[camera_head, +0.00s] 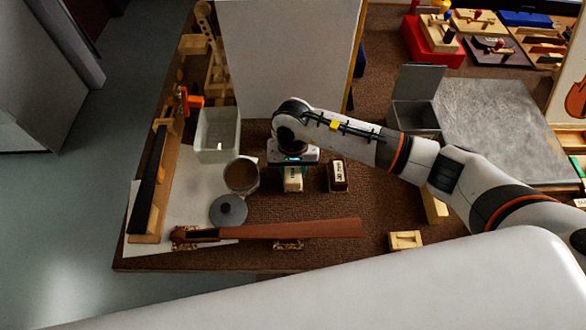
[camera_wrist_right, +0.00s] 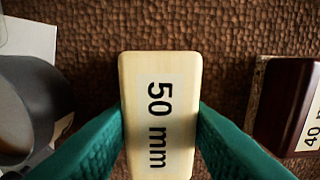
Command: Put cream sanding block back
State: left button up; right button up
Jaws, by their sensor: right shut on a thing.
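The cream sanding block (camera_wrist_right: 160,75) carries a white label reading "50 mm" and lies between the two green fingers of my right gripper (camera_wrist_right: 160,135) in the right wrist view. My right gripper is shut on it. In the head view the cream block (camera_head: 292,181) shows below my right wrist, over the brown textured bench mat (camera_head: 300,208). Whether it touches the mat I cannot tell. A dark red-brown block (camera_head: 338,176) with a label stands just to its right, apart from it; it also shows in the right wrist view (camera_wrist_right: 288,105). My left gripper is not in view.
A round pot (camera_head: 241,175) stands close left of the held block, with a grey lid (camera_head: 228,210) below it. A clear bin (camera_head: 217,133) is behind. A violin neck (camera_head: 290,230) lies in front. A grey metal box (camera_head: 415,115) stands to the right.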

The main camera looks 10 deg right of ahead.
jog(key=shift+f, duration=0.55)
jog(key=shift+f, duration=0.15)
jog(key=o, duration=1)
